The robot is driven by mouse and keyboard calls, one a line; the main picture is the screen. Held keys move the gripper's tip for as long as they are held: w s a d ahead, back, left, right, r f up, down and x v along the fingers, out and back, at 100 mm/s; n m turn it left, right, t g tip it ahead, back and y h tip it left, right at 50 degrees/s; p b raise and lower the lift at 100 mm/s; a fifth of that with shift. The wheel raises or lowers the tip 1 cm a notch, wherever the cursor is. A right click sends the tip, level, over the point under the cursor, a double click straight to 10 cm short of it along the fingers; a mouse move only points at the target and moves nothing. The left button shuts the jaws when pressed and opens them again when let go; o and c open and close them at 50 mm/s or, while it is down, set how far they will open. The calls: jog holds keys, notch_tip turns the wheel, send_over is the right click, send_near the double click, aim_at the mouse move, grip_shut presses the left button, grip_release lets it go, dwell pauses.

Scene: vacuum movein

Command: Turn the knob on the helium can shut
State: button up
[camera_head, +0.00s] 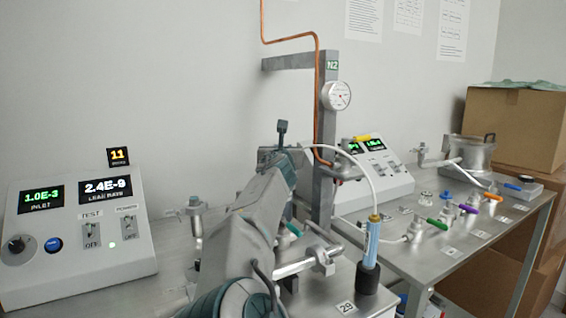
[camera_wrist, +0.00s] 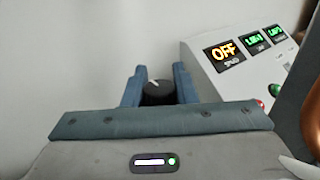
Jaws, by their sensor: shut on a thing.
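In the wrist view, the two blue-grey fingers of my gripper (camera_wrist: 157,80) stand on either side of a dark round knob (camera_wrist: 157,90) with a white mark on its top. They are closed on it. The lower part of the knob and what it sits on are hidden by my gripper body. A slim light-blue cylinder (camera_head: 371,243) with a brass top and white hose stands upright in a black holder; I cannot tell whether this is the helium can.
A console (camera_wrist: 235,75) with an OFF display is close on the right of my gripper. It also shows in the head view (camera_head: 385,185). Another console (camera_head: 75,240) stands at left. A post with a gauge (camera_head: 336,95) and several coloured-handled valves stand nearby. Boxes (camera_head: 515,125) are at far right.

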jog(key=shift+f+n+y+b, duration=0.15)
jog(key=shift+n+y+b, duration=0.15)
jog(key=shift+y+b, duration=0.4)
jog(key=shift+n+y+b, duration=0.6)
jog(key=shift+y+b, duration=0.1)
jog(key=shift+b, duration=0.4)
jog(key=shift+a+n+g+y+b, duration=0.15)
jog(key=shift+n+g+y+b, duration=0.15)
jog(key=shift+n+y+b, duration=0.35)
jog(key=shift+n+g+y+b, duration=0.3)
jog(key=shift+n+y+b, duration=0.15)
jog(key=shift+y+b, duration=0.45)
jog(key=shift+s+a+r+n+y, duration=0.1)
jog(key=shift+a+r+n+y, duration=0.15)
jog(key=shift+y, duration=0.3)
jog(key=o, duration=1)
jog(key=shift+d+f, duration=0.1)
